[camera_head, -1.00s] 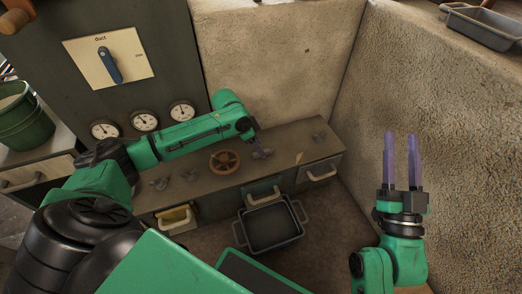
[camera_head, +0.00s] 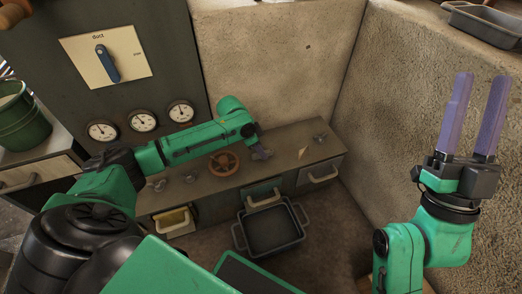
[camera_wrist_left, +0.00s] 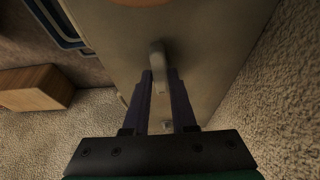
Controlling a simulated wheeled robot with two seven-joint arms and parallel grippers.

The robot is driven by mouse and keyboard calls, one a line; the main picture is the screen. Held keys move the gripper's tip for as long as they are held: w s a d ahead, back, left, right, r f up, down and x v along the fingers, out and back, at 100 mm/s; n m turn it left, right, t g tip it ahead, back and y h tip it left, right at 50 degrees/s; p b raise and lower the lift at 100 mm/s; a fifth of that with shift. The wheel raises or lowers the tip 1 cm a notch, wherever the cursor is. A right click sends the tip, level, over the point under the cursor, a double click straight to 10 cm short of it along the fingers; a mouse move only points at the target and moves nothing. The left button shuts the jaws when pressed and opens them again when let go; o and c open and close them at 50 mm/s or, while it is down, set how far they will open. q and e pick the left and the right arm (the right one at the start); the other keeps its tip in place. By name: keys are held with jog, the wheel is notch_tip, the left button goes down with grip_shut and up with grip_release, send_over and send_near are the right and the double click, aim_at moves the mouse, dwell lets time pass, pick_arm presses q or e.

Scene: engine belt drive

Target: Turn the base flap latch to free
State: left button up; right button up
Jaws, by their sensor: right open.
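My left gripper (camera_head: 261,153) reaches down to a small grey latch on top of the low cabinet (camera_head: 225,185), right of the red-brown handwheel (camera_head: 223,162). In the left wrist view, the pale latch handle (camera_wrist_left: 157,54) stands at the tips of my left gripper (camera_wrist_left: 159,75), in line with the gap between its fingers. The fingers are apart, but I cannot tell whether they press on the handle. No label shows on the latch. My right gripper (camera_head: 472,120) is open and empty, fingers pointing up, near the right wall.
More small grey knobs sit on the cabinet top, including one at the right (camera_head: 320,137). A grey tray (camera_head: 238,235) is below the cabinet front. A duct plate with a blue lever (camera_head: 108,64) and gauges (camera_head: 143,121) are behind. A green bucket (camera_head: 22,118) stands left.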

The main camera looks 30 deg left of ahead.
pick_arm(q)
grip_shut()
